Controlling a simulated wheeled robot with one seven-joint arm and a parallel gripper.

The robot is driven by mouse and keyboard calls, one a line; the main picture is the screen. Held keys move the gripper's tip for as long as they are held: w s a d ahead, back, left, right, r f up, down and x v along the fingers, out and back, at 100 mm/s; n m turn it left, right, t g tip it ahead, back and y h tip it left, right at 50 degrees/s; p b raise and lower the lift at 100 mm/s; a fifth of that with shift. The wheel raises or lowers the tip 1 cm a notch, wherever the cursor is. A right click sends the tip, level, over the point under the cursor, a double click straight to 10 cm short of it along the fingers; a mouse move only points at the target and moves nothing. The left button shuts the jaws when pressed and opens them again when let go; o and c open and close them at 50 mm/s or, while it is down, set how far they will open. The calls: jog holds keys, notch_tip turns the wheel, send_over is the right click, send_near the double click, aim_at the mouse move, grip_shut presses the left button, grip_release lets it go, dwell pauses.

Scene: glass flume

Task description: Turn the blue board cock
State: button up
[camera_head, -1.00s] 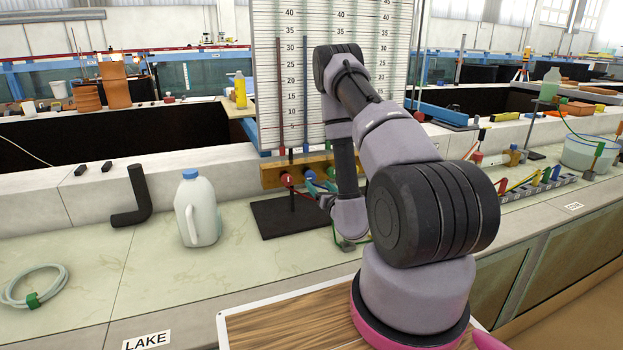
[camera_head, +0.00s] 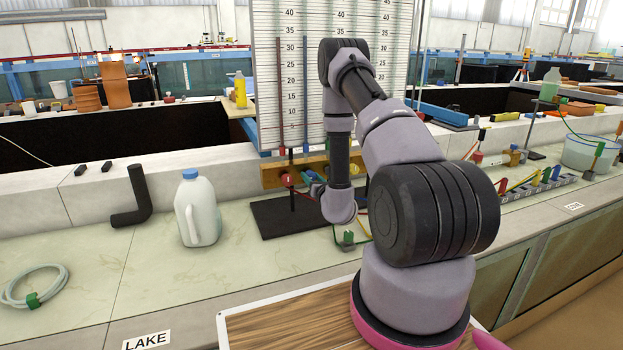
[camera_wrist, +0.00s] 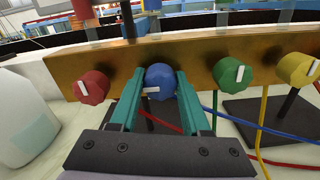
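The blue board cock (camera_wrist: 161,79) is a round knob on the front of a brass board (camera_wrist: 200,50). Its white mark lies nearly level, while the marks on the red, green and yellow cocks stand more upright. My gripper (camera_wrist: 160,84) has its two teal fingers apart, one on each side of the blue cock. The gaps at the fingertips look very small, and I cannot tell whether they touch the cock. In the head view my arm hides the blue cock and the fingers. The board (camera_head: 270,174) shows there left of my wrist.
The red cock (camera_wrist: 91,87) is left of my fingers; the green cock (camera_wrist: 230,73) and yellow cock (camera_wrist: 297,69) are right. Coloured tubes hang below. A white jug (camera_head: 198,212) and black elbow pipe (camera_head: 134,199) stand left on the bench. A scaled panel (camera_head: 290,90) rises behind.

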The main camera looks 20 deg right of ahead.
jog(key=shift+m, duration=0.4)
grip_shut()
jog(key=m, duration=0.3)
jog(key=shift+d, duration=0.1)
jog(key=m, duration=0.9)
jog(key=shift+m, duration=0.4)
jog(key=m, duration=0.4)
jog(key=shift+f, duration=0.1)
jog(key=shift+m, duration=0.3)
jog(key=o, duration=1.2)
grip_release()
jog(key=shift+c, duration=0.2)
